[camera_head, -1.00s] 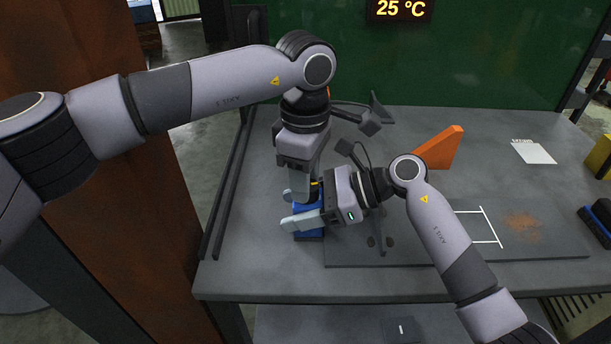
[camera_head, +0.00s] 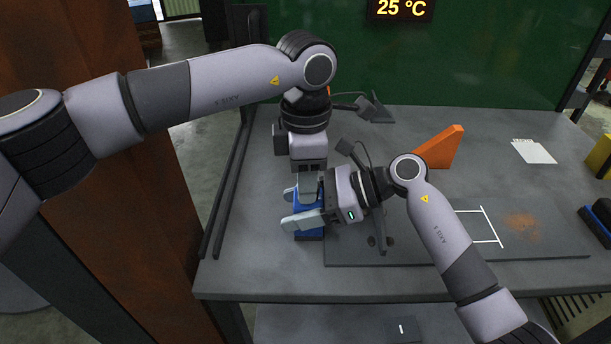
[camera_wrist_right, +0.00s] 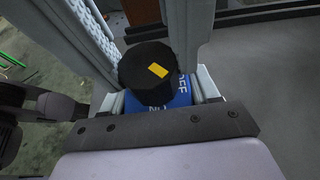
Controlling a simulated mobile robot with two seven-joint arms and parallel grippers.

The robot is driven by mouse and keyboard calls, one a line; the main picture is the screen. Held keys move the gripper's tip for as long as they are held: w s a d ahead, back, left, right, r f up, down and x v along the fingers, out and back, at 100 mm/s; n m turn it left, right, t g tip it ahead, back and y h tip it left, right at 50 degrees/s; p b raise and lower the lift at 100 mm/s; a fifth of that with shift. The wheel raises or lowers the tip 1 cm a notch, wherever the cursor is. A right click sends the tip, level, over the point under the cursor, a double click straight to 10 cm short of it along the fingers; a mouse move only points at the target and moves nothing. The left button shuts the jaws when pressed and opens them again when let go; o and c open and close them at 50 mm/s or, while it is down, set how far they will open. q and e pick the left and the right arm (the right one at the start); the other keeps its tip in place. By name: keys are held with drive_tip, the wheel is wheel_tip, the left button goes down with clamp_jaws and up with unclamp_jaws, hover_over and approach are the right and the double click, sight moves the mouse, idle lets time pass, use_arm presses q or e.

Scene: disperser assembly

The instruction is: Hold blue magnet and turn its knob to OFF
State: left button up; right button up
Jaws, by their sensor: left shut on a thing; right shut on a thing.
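The blue magnet (camera_head: 312,236) stands at the table's left front. My right gripper (camera_head: 294,208) is shut around its sides, with fingers on both sides of the blue body in the right wrist view (camera_wrist_right: 178,98). The magnet's black knob (camera_wrist_right: 146,88) faces up there. Its yellow mark (camera_wrist_right: 158,71) lies right of the knob's centre, on the side toward the partly covered OFF lettering (camera_wrist_right: 183,82). My left gripper (camera_head: 309,187) points down from above and is shut on the knob, its pale jaws flanking it in the wrist view. In the head view the jaws hide the knob.
A dark plate (camera_head: 460,246) with white lines and a brown powder patch (camera_head: 522,226) lies to the right. An orange wedge (camera_head: 440,148) stands behind it. White paper (camera_head: 534,152) and a blue-black object (camera_head: 597,222) are farther right. A dark rail (camera_head: 222,190) runs along the table's left edge.

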use_arm(q)
drive_tip(key=n, duration=0.4)
drive_tip(key=shift+n, duration=0.3)
drive_tip(key=shift+r, duration=0.1)
idle(0.4)
drive_tip(key=o, duration=1)
drive_tip(key=shift+d, duration=0.1)
drive_tip(key=shift+o, duration=0.2)
drive_tip(key=shift+s, duration=0.1)
drive_tip(key=shift+s, duration=0.1)
